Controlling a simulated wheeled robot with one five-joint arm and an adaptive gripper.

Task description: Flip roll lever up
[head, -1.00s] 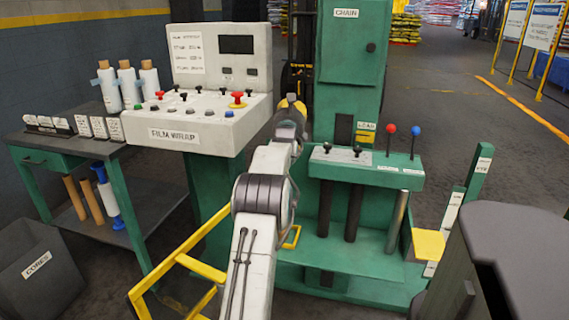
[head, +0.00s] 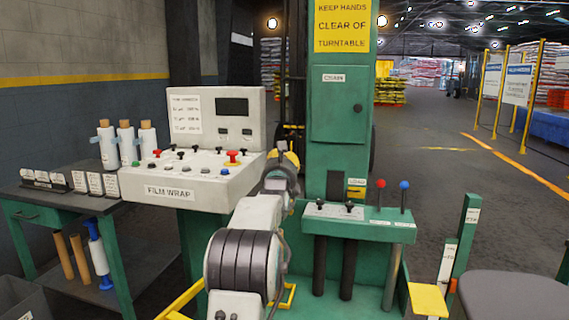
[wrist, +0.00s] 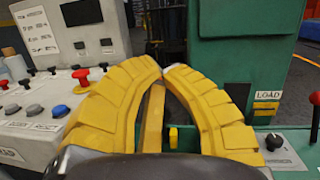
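My gripper (head: 283,150) is beside the right end of the film wrap panel (head: 183,188), near the green post. In the wrist view its two yellow fingers (wrist: 162,66) meet almost tip to tip, with nothing seen gripped. Two short black levers (head: 320,203) (head: 350,205) stand upright on the green right-hand console (head: 367,230). One black lever also shows in the wrist view (wrist: 273,143), right of the fingers and apart from them. Several black levers stand on the panel behind its coloured buttons. I cannot read which lever is labelled roll.
A red-knobbed lever (head: 380,185) and a blue-knobbed lever (head: 404,187) stand at the console's right. A red mushroom button (head: 232,156) sits near my gripper. The chain cabinet (head: 339,105) rises behind. A table with white rolls (head: 107,145) stands left.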

